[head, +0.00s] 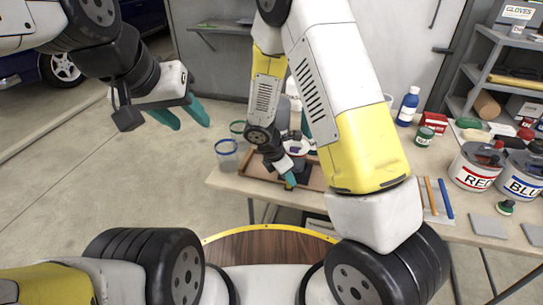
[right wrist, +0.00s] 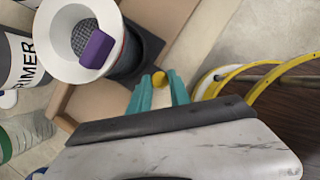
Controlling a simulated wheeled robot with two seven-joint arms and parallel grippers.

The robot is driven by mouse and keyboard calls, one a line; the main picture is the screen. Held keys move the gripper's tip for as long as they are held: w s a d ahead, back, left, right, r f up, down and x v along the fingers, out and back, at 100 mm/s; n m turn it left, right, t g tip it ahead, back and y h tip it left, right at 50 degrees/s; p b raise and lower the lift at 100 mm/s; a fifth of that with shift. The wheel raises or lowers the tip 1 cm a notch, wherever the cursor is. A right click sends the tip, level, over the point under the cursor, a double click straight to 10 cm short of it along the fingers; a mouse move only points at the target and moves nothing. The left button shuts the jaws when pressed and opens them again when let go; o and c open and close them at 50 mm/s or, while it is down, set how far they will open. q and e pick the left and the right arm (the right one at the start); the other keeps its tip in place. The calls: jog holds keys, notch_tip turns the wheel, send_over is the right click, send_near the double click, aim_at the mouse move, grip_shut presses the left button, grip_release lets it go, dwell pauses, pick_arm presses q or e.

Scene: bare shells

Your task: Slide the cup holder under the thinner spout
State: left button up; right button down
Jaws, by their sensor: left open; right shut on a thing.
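The cup holder (right wrist: 152,48) looks like a dark base plate with a dark round body in the right wrist view. A white-rimmed mesh funnel (right wrist: 66,33) holding a purple block (right wrist: 97,48) is at its top. My right gripper (right wrist: 160,88) is shut on a small yellow knob (right wrist: 160,79) at the holder's near corner. In the head view my right gripper (head: 290,181) is low over the wooden tray (head: 257,166), next to the white funnel rim (head: 297,147). My left gripper (head: 188,117) is open and empty, left of the table. I cannot make out a thinner spout.
A blue-rimmed cup (head: 228,155) and green-rimmed cup (head: 238,128) stand near the table's left end. A PRIMER container (right wrist: 18,62) is beside the funnel. Paint cans (head: 478,168) and a blue bottle (head: 408,106) stand to the right. My right arm hides the table's middle.

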jog(key=shift+s+d, duration=0.2)
jog(key=shift+d, duration=0.45)
jog(key=shift+s+d, duration=0.25)
jog(key=shift+d, duration=0.4)
jog(key=shift+s+d, duration=0.2)
jog(key=shift+d, duration=0.45)
jog(key=c, duration=1.2)
grip_release()
jog(key=v, duration=0.7)
jog(key=shift+a+r, duration=0.15)
jog(key=shift+r, duration=0.2)
jog(key=shift+r, duration=0.1)
